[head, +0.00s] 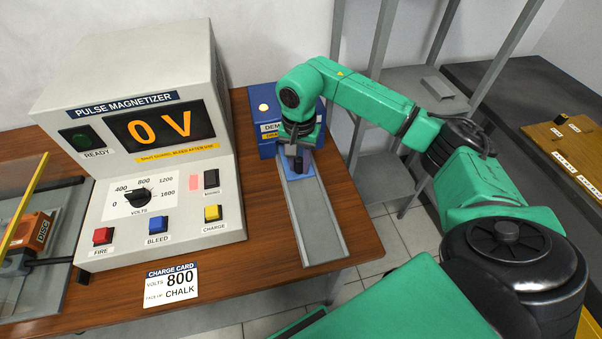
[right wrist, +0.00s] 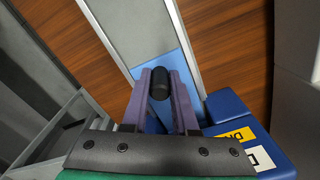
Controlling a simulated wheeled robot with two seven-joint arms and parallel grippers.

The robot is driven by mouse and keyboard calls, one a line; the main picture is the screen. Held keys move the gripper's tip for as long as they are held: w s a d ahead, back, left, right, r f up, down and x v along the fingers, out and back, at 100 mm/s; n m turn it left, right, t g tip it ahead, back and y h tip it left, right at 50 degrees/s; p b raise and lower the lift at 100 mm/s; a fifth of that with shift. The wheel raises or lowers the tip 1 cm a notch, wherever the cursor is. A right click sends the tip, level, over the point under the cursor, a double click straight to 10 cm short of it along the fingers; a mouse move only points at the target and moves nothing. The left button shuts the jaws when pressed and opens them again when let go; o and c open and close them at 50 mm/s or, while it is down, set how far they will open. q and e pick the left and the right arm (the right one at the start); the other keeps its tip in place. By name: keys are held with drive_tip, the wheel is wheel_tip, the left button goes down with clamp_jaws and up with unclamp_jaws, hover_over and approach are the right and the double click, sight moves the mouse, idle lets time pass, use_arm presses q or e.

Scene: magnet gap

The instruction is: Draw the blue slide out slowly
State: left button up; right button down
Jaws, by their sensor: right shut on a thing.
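The blue slide (head: 312,172) lies at the far end of a grey metal channel (head: 318,222), against the blue demagnetizer box (head: 265,110). Its blue plate also shows in the right wrist view (right wrist: 176,62). My right gripper (head: 298,160) points down over the slide. In the right wrist view my right gripper (right wrist: 160,78) is shut on the slide's black upright handle (right wrist: 160,88). The dark fingers hide part of the slide. My left gripper is not in view.
The pulse magnetizer (head: 215,190) stands left of the channel, its display reading 0 V. A charge card (head: 171,286) lies at the wooden table's (head: 262,262) front edge. The channel ahead of the slide is empty. A yellow-edged guard (head: 25,210) stands far left.

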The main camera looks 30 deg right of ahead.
sight(325, 253)
drive_tip(key=shift+s+f, duration=0.1)
drive_tip(key=shift+f, duration=0.1)
drive_tip(key=shift+s+a, duration=0.2)
drive_tip(key=shift+s, duration=0.55)
drive_tip(key=shift+s+a, duration=0.2)
drive_tip(key=shift+s, duration=0.55)
drive_tip(key=s, duration=0.2)
drive_tip(key=s+a, duration=0.1)
drive_tip(key=s, duration=0.2)
drive_tip(key=shift+a, duration=0.15)
drive_tip(key=s, duration=0.2)
drive_tip(key=s+a+b, duration=0.1)
drive_tip(key=s, duration=0.1)
drive_tip(key=shift+s+a+f, duration=0.1)
drive_tip(key=shift+s, duration=0.3)
drive_tip(key=shift+s+a+b, duration=0.35)
drive_tip(key=shift+s, duration=0.95)
drive_tip(key=shift+s+a+b, duration=0.3)
drive_tip(key=shift+s+a, duration=0.05)
drive_tip(key=shift+s, duration=0.95)
drive_tip(key=shift+s+a+b, duration=0.35)
drive_tip(key=shift+s, duration=0.95)
drive_tip(key=c, duration=0.8)
unclamp_jaws()
